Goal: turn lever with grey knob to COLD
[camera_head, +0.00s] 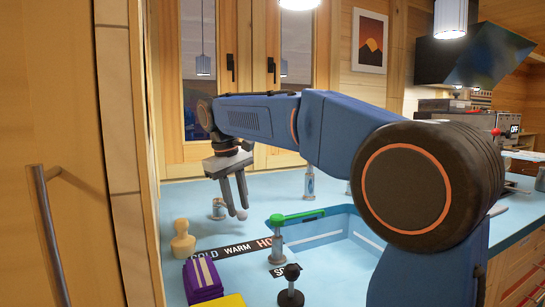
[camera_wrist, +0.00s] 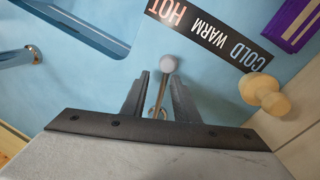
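The lever's grey knob (camera_wrist: 168,63) is a round ball on a thin rod, pointing roughly toward the HOT end of the label. The black label strip (camera_wrist: 210,33) reads COLD, WARM, HOT; it also lies on the blue counter in the head view (camera_head: 236,249). My gripper (camera_wrist: 160,82) is open, with one finger on each side of the rod and the knob just beyond the fingertips. Contact with the rod cannot be told. In the head view the knob (camera_head: 241,214) is beside my lowered fingertips (camera_head: 235,211). The rod's base end is partly hidden between the fingers.
A green-topped tap (camera_head: 278,235) and the sink (camera_head: 322,232) are to the right.

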